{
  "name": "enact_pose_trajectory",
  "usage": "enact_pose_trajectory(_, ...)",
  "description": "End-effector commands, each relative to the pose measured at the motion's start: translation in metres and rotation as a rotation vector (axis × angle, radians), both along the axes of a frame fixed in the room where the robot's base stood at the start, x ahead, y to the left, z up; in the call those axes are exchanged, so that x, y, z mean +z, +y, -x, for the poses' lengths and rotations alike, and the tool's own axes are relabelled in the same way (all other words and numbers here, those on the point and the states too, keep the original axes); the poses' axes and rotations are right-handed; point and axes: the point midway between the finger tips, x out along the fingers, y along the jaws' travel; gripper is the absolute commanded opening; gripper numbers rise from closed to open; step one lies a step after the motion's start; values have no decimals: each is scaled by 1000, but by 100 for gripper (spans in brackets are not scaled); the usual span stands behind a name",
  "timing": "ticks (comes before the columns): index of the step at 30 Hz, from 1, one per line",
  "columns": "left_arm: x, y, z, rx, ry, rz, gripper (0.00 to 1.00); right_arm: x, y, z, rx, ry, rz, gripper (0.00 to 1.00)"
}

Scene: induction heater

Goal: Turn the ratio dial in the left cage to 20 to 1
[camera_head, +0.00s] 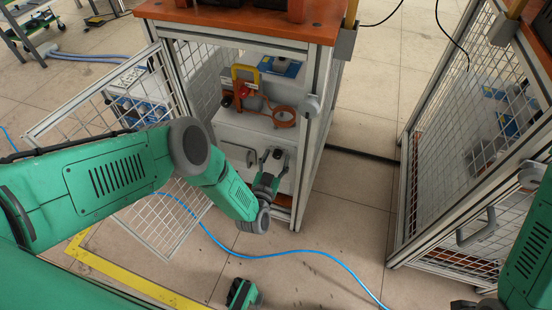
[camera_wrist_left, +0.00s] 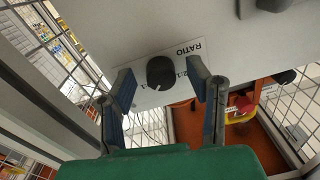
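The left cage (camera_head: 322,70) stands in the middle of the head view with its mesh door (camera_head: 150,236) swung open to the left. Inside is a pale cabinet front (camera_head: 232,135) with the dark ratio dial (camera_head: 277,154) on it. The left wrist view shows the round black ratio dial (camera_wrist_left: 161,72) on a plate marked RATIO; the visible text is partly covered. My left gripper (camera_wrist_left: 166,88) is open, its two blue-padded fingers on either side of the dial, with gaps visible. In the head view my left gripper (camera_head: 270,170) is at the cabinet front. My right gripper (camera_head: 466,304) is barely visible at the bottom edge.
A second mesh cage (camera_head: 470,130) stands at the right. An orange and yellow device (camera_head: 246,88) sits above the dial panel in the left cage. A blue hose (camera_head: 290,252) runs across the floor. A grey drawer handle (camera_head: 238,153) is left of the dial.

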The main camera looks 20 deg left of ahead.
Motion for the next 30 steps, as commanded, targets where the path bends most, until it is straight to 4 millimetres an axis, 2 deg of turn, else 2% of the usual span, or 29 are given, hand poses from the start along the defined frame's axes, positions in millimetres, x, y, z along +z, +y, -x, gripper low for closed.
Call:
enact_pose_trajectory(6,0,0,1,0,0,1,45,0,0,1,0,-2,0,0)
enact_pose_trajectory(10,-1,0,12,-1,2,1,45,1,0,2,0,-2,0,0)
enact_pose_trajectory(21,-5,-1,87,-2,4,1,45,1,0,1,0,-3,0,0)
enact_pose_trajectory(25,-6,0,106,-1,3,0,45,1,0,1,0,-3,0,0)
enact_pose_trajectory(30,-5,0,118,0,1,0,45,1,0,1,0,-3,0,0)
